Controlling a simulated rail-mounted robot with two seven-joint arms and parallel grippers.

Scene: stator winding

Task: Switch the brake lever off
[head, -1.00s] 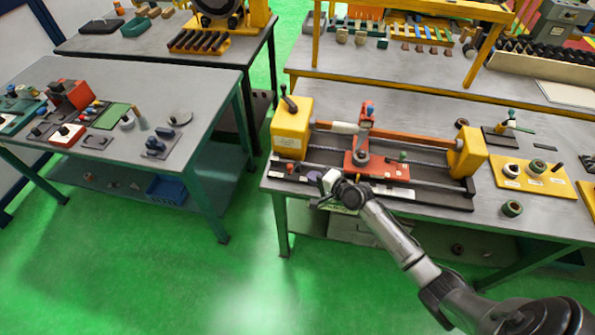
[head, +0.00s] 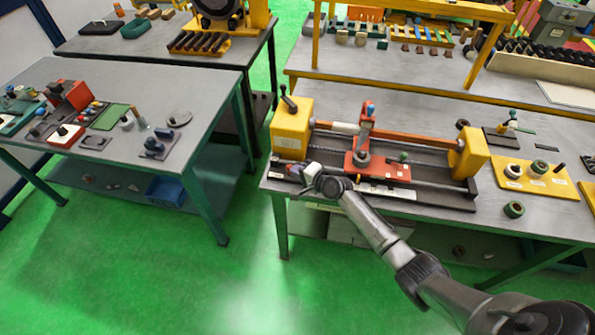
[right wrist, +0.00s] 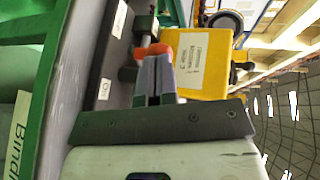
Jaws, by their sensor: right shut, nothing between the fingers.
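The winding machine stands on the right table, with a yellow end housing (head: 291,128) at its left; the housing also shows in the right wrist view (right wrist: 203,68). A small red-orange knob (right wrist: 166,50), apparently the brake lever's tip, sits just beyond my right fingertips beside a dark strip with white labels (right wrist: 104,89). Its shaft is mostly hidden by the fingers, and I cannot tell whether they touch it. My right gripper (head: 303,171), also in the right wrist view (right wrist: 155,62), is shut and empty at the machine's front left corner. My left gripper is out of view.
A red carriage (head: 380,168) with an upright arm sits mid-machine. A black handle (head: 288,98) rises from the yellow housing. Open green floor separates this table from the left table (head: 205,105).

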